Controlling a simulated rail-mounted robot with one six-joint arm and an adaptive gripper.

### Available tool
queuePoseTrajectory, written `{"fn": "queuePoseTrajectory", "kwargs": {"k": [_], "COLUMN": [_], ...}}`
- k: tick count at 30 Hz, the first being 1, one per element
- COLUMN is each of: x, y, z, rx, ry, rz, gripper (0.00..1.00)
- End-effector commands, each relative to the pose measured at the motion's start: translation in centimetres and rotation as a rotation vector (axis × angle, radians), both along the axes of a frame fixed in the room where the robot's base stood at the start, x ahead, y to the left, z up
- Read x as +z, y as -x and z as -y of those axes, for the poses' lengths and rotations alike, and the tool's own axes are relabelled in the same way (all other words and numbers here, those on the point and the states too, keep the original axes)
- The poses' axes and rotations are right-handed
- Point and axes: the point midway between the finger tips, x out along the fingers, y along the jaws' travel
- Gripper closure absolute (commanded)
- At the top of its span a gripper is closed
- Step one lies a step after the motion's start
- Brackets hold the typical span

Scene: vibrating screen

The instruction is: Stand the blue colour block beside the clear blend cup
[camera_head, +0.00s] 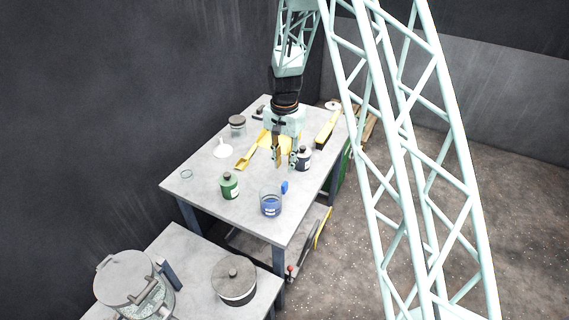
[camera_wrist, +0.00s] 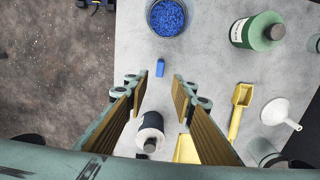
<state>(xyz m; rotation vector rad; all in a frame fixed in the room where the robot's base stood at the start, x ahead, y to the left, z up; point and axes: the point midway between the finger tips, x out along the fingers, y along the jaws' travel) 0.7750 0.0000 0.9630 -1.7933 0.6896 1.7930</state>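The small blue colour block (camera_head: 284,187) is on the grey table, right behind the clear blend cup and apart from it. I cannot tell if it stands or lies. In the wrist view the block (camera_wrist: 160,68) is ahead of and between my fingertips. The clear blend cup (camera_head: 270,203) stands upright at the table's near right end with blue material inside; its top shows in the wrist view (camera_wrist: 167,18). My gripper (camera_head: 285,160) points down over the table, behind the block. In the wrist view my gripper (camera_wrist: 157,82) is open with nothing between its fingers.
A dark bottle (camera_head: 304,160) stands close by my gripper, and a green bottle (camera_head: 229,187) stands left of the cup. A yellow scoop (camera_head: 246,158), white funnel (camera_head: 222,149) and lidded jar (camera_head: 237,126) are farther left. Bare tabletop surrounds the block.

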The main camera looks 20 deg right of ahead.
Motion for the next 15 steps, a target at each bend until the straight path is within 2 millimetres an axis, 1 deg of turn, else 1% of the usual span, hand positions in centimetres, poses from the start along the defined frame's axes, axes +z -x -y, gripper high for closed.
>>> {"fn": "queuePoseTrajectory", "kwargs": {"k": [11,15], "x": [0.09,0.82], "y": [0.01,0.15], "z": [0.0,0.0], "rx": [0.001,0.006], "ry": [0.0,0.0], "rz": [0.0,0.004], "gripper": [0.77,0.77]}}
